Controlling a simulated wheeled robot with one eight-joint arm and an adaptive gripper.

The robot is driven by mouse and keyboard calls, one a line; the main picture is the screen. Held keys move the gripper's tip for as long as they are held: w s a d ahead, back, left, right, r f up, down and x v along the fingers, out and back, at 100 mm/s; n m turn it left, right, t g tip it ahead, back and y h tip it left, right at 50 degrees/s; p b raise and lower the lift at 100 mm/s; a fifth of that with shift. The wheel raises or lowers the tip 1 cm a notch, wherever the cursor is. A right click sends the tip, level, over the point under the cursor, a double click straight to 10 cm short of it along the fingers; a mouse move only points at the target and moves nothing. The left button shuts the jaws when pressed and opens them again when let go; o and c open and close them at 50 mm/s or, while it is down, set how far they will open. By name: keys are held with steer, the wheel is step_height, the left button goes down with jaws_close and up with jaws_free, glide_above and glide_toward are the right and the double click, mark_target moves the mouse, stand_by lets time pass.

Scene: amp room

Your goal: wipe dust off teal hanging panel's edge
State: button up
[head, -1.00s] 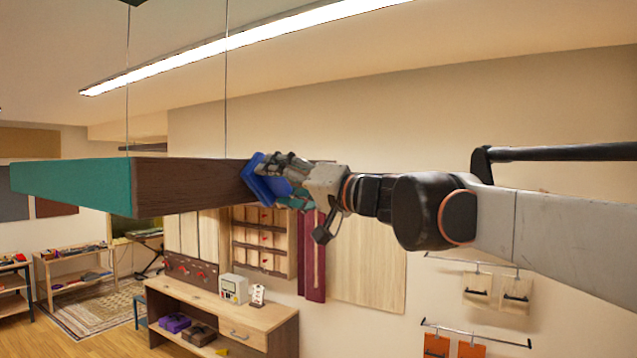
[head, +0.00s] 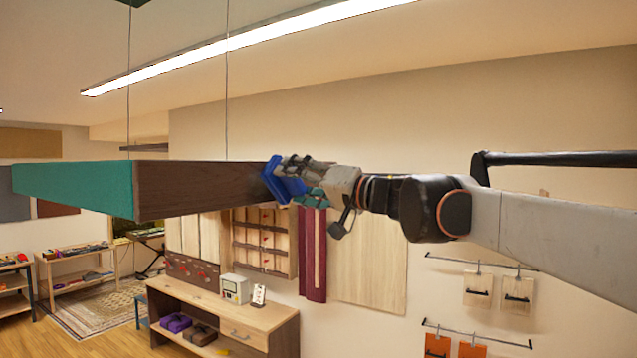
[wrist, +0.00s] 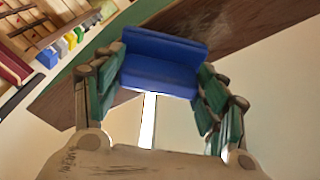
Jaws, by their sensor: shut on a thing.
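The hanging panel (head: 80,189) has a teal face and hangs from two thin wires. Its dark brown edge (head: 195,188) faces me and runs right to my gripper (head: 286,182). My gripper is shut on a blue block-like wiper (head: 275,183), held at the right end of the edge. In the wrist view the blue wiper (wrist: 162,65) sits between the green-padded fingers, against or very near the brown edge (wrist: 250,25). A faint greyish patch, perhaps dust, shows on the edge beside the wiper. The wiper's contact face is hidden.
A wooden desk (head: 225,312) with a small device stands below, against the wall. Wall racks and maroon cloth (head: 312,255) hang behind my gripper. Orange and beige pouches hang at lower right. A long ceiling lamp (head: 250,42) runs above. Air below the panel is open.

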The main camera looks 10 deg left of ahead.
steer(key=w, duration=0.1)
steer(key=w+d, duration=0.1)
steer(key=w, duration=0.2)
steer(key=shift+w+d+p, duration=0.15)
steer(key=shift+d+p, duration=0.2)
steer(key=shift+d, duration=0.05)
steer(key=s+a, duration=0.1)
steer(key=s, duration=0.3)
steer(key=s+a, duration=0.2)
steer(key=s, duration=0.2)
steer(key=s+a+b, duration=0.1)
steer(key=s+a, duration=0.1)
steer(key=s, duration=0.2)
steer(key=shift+s+a, duration=0.1)
steer(key=shift+s, duration=0.2)
stand_by(1.1)
steer(key=v, duration=0.6)
steer(key=shift+w+r, duration=0.2)
steer(key=shift+r, duration=0.05)
steer(key=shift+w, duration=0.1)
stand_by(0.3)
